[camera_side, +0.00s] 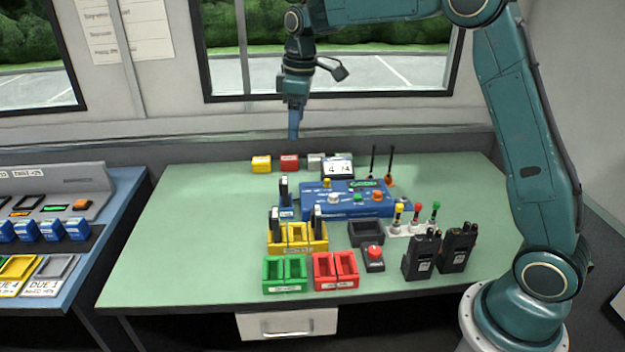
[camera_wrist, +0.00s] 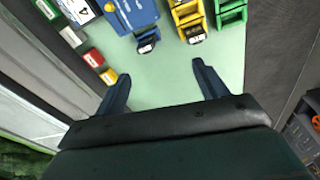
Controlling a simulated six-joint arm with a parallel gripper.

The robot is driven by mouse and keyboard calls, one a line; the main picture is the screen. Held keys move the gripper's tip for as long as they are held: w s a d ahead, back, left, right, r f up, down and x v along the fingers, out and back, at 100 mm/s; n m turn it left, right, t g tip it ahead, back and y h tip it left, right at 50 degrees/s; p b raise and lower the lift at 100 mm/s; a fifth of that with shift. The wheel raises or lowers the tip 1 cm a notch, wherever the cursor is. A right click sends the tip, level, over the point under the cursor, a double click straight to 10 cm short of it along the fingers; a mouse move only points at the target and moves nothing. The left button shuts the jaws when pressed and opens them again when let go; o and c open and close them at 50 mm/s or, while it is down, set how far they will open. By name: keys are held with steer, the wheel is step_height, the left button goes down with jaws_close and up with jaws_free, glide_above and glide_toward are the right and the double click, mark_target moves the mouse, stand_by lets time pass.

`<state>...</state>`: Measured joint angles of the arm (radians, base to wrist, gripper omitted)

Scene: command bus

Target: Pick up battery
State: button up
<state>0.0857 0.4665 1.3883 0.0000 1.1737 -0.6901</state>
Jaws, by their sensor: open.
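My gripper (camera_side: 294,128) hangs fingers down above the back of the green table, empty. In the wrist view its two fingers (camera_wrist: 160,82) are spread wide with bare table between them. Another dark piece (camera_side: 284,188) stands in a small blue holder (camera_side: 286,211), which also shows in the wrist view (camera_wrist: 143,19). I cannot tell which piece the task means. None touches my gripper.
Yellow (camera_side: 261,164) and red (camera_side: 289,163) blocks line the back edge. A blue control box (camera_side: 345,203) fills the middle. Green (camera_side: 285,273) and red (camera_side: 335,270) holders stand in front. Two black radios (camera_side: 421,257) stand at right. The table's left side is clear.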

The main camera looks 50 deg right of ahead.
steer(key=n+g, duration=0.1)
steer(key=n, duration=0.1)
glide_above(284, 180)
step_height(284, 180, down, 10)
steer(key=shift+f, duration=0.1)
steer(key=shift+f, duration=4.2)
steer(key=shift+d+f, duration=0.1)
steer(key=shift+f, duration=2.5)
